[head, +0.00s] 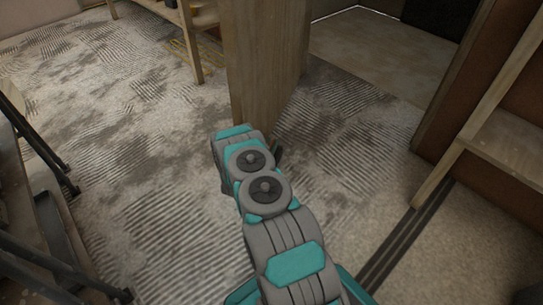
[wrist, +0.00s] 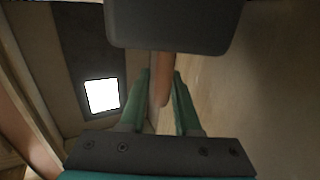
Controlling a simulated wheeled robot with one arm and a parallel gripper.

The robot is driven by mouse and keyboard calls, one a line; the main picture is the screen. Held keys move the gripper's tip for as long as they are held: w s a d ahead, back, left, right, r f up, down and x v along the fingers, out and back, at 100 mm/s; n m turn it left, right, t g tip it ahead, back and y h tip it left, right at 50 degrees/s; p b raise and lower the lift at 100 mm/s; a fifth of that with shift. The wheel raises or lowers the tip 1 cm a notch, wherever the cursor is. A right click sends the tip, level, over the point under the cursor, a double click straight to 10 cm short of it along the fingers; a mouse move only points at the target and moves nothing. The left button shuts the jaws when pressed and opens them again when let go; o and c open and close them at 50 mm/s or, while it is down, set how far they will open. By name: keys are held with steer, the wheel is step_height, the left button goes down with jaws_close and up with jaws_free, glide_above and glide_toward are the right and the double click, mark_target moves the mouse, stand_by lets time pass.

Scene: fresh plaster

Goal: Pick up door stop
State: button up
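My gripper (wrist: 162,74) shows in the wrist view with two green fingers standing apart. A narrow reddish-brown piece (wrist: 164,88) shows in the gap between them. It may be the door stop, but I cannot tell for sure, nor whether the fingers touch it. In the head view my arm reaches to the foot of a wooden door panel (head: 262,65) and hides most of the gripper. I cannot make out a door stop on the floor there.
The patterned grey carpet (head: 150,165) is open left of the door. A wooden shelf unit (head: 505,140) stands at the right, with a dark floor strip (head: 405,245) beside it. Dark-framed furniture (head: 40,205) lines the left edge. A wooden-legged table (head: 190,45) stands behind.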

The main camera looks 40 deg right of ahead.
jaws_close()
stand_by(1.0)
